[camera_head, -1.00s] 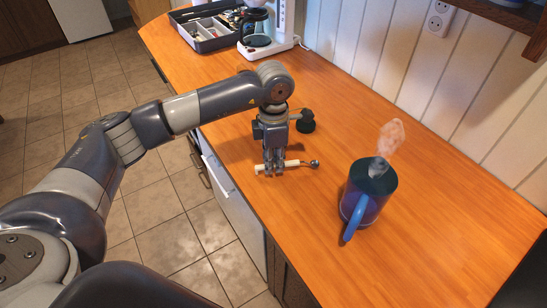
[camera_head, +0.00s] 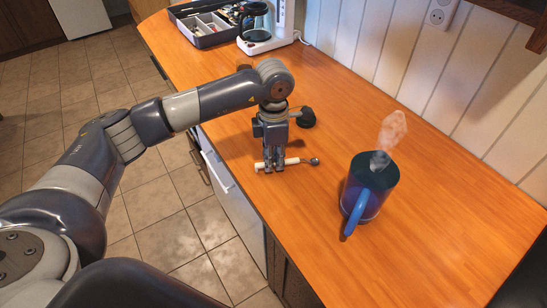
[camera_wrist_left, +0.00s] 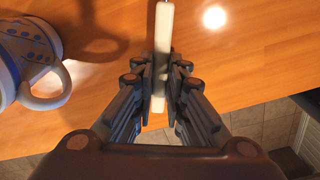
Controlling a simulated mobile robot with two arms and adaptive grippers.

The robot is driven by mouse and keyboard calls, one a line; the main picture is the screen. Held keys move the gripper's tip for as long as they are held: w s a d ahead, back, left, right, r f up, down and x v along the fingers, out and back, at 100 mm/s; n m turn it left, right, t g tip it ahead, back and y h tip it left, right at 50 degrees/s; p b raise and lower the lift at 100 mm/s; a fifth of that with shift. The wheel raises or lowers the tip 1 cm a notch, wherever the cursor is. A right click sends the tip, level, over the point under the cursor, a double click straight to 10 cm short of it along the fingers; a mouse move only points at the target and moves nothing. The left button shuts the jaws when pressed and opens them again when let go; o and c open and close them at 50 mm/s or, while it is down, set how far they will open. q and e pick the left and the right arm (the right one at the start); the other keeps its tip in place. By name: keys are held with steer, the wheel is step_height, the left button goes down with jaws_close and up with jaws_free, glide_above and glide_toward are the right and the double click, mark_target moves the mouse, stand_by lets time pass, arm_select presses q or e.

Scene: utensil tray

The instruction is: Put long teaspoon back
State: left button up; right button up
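The long teaspoon (camera_head: 291,162) has a cream handle and a dark round bowl. It lies across my left gripper (camera_head: 273,170), low over the wooden counter, with its bowl to the right. In the left wrist view, the fingers of my left gripper (camera_wrist_left: 161,82) are close against both sides of the cream handle (camera_wrist_left: 162,40). They look shut on it. I cannot tell whether the spoon still touches the counter. The utensil tray (camera_head: 209,42), grey with compartments and utensils in it, stands at the far end of the counter. My right gripper is not in view.
A coffee maker (camera_head: 268,41) stands beside the tray. A dark knobbed object (camera_head: 305,117) is just behind the gripper. A white-and-blue mug (camera_wrist_left: 22,58) shows in the wrist view. The counter's right part is clear.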

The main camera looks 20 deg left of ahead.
arm_select(q)
steer(key=o, duration=0.5)
steer(key=shift+c, duration=0.2)
